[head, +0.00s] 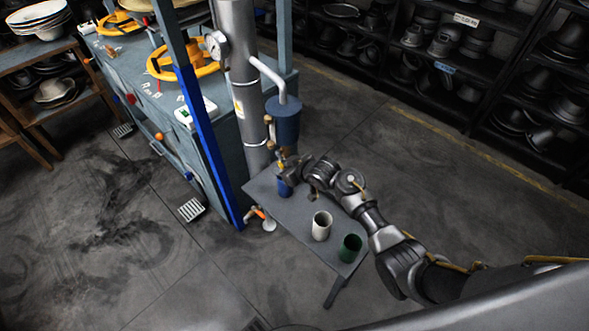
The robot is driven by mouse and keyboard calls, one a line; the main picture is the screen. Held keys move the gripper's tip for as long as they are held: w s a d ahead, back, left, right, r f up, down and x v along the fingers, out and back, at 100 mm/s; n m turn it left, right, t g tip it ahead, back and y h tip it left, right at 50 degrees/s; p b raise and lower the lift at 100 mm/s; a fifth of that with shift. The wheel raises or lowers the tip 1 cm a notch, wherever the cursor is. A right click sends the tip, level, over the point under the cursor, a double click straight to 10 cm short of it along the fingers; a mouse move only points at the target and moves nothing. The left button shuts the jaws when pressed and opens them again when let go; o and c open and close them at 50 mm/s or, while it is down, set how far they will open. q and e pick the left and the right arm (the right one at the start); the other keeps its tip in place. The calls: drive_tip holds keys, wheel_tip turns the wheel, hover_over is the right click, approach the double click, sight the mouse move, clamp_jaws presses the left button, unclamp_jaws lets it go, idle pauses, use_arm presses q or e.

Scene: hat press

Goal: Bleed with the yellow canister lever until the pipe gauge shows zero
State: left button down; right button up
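The pipe gauge (216,43) is a round white dial on the grey vertical pipe (238,75); its needle is too small to read. A dark blue canister (284,122) hangs beside the pipe, joined to it by a pale bent tube (268,72). A small brownish-yellow part (268,122) shows at the canister's left side; I cannot tell if it is the lever. My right gripper (287,166) is below the canister, over the back of the small grey table. Its fingers are small and partly hidden, so its opening is unclear. My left gripper is out of view.
A blue cup (284,188) stands under my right gripper. A white cup (321,226) and a green cup (351,247) stand on the small table (290,216). The blue press bench (150,95) with yellow handwheels is left; hat shelves (470,70) are behind.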

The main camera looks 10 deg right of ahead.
drive_tip(key=v, duration=0.7)
drive_tip(key=shift+s+d+r, duration=0.2)
drive_tip(key=shift+s, duration=0.1)
